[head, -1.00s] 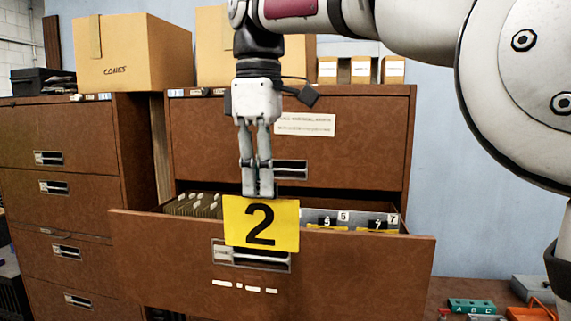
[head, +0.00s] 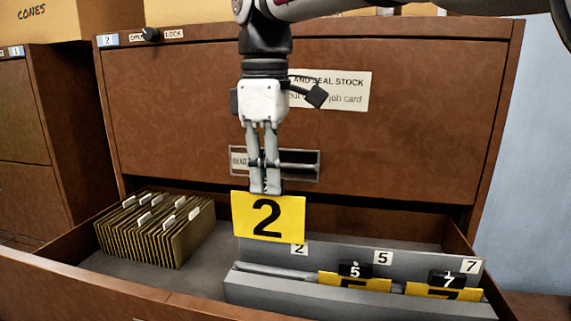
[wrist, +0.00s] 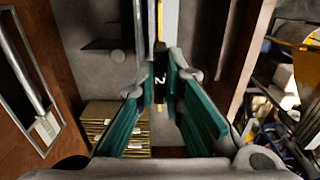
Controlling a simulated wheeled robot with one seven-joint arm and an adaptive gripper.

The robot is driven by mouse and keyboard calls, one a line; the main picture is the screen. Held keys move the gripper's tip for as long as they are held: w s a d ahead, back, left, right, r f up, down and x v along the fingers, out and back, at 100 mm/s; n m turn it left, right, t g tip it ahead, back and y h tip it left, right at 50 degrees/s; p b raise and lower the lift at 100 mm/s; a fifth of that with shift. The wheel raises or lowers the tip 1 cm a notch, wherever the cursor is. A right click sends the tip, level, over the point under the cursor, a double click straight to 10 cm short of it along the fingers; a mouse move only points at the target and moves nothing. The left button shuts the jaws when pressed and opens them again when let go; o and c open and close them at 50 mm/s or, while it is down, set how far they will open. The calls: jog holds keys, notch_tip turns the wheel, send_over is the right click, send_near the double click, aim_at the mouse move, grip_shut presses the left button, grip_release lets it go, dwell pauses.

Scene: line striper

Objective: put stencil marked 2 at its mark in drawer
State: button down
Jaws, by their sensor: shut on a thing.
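The yellow stencil marked 2 (head: 268,217) hangs upright from my gripper (head: 265,188), which is shut on its top edge. In the wrist view the stencil (wrist: 160,20) shows edge-on between the fingers (wrist: 160,85), with a small black tab marked 2. The open drawer (head: 120,295) holds a grey rack (head: 250,290) at its right. White marks 2 (head: 299,249), 5 (head: 382,257) and 7 (head: 471,266) sit along the rack's back wall. The stencil is above the rack's left end, just left of mark 2, and hides part of the back wall.
Yellow stencils 5 (head: 354,281) and 7 (head: 444,290) stand in the rack under their marks. A block of tabbed folders (head: 155,228) fills the drawer's left. The cabinet front (head: 420,120) rises close behind my gripper. A second cabinet (head: 35,130) stands at left.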

aim_at(269, 210)
jog(key=shift+w+f+b, duration=0.15)
jog(key=shift+f+b, duration=0.45)
jog(key=shift+f, duration=1)
jog(key=shift+w+f+b, duration=0.1)
jog(key=shift+f+b, duration=0.5)
jog(key=shift+f, duration=0.95)
jog(key=shift+f+b, duration=0.45)
jog(key=shift+f, duration=3.35)
dwell(0.7)
